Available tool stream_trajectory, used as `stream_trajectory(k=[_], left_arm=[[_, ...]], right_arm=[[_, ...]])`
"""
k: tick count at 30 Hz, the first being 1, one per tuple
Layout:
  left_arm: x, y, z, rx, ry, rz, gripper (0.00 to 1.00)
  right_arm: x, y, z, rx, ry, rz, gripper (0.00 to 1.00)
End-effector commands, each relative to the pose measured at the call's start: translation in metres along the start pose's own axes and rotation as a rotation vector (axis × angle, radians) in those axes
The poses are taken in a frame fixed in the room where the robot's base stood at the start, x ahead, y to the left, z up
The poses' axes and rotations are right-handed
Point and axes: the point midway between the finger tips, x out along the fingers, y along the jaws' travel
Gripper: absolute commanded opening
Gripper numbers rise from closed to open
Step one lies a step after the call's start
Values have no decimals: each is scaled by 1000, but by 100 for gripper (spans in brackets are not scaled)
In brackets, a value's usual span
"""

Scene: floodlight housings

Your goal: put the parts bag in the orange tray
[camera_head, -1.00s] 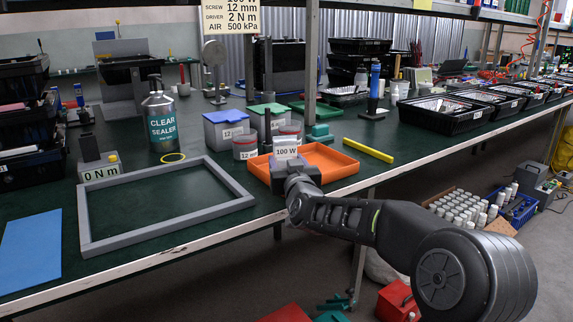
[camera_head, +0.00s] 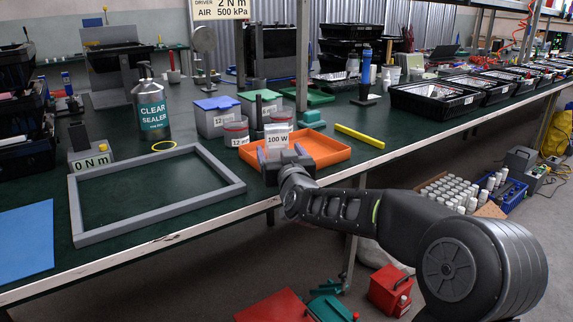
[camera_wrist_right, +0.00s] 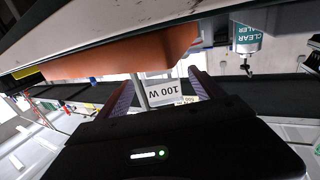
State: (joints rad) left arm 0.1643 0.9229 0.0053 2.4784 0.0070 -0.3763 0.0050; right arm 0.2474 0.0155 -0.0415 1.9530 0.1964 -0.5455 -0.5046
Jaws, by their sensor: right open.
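The parts bag (camera_head: 278,139) is pale, with a "100 W" label, and stands upright at the near left part of the orange tray (camera_head: 326,154). The label also shows upside down in the right wrist view (camera_wrist_right: 164,91). My right gripper (camera_head: 282,156) is at the tray's near edge, open, with its fingers apart on either side of the bag. In the wrist view the bag shows in the gap between the fingertips (camera_wrist_right: 162,88). The bag's lower part is hidden behind the gripper. My left gripper is not in view.
Grey tubs (camera_head: 216,122) and a sealer bottle (camera_head: 152,108) stand behind and left of the tray. A grey frame (camera_head: 158,236) lies to the left. A yellow bar (camera_head: 360,136) lies to the right.

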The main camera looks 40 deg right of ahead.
Motion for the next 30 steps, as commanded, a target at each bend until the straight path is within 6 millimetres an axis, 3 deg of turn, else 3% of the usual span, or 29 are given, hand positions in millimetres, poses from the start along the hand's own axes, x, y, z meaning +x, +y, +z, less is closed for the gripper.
stream_trajectory(k=[9, 13, 18, 30], left_arm=[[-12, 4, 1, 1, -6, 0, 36], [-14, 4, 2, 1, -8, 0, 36], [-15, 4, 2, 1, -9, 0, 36], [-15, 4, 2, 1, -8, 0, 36]], right_arm=[[-68, 0, -2, 0, 1, 0, 78], [-86, 0, -2, 0, 1, 0, 78], [-97, 0, 0, 0, 0, 0, 78], [-97, 0, 0, 0, 0, 0, 78]])
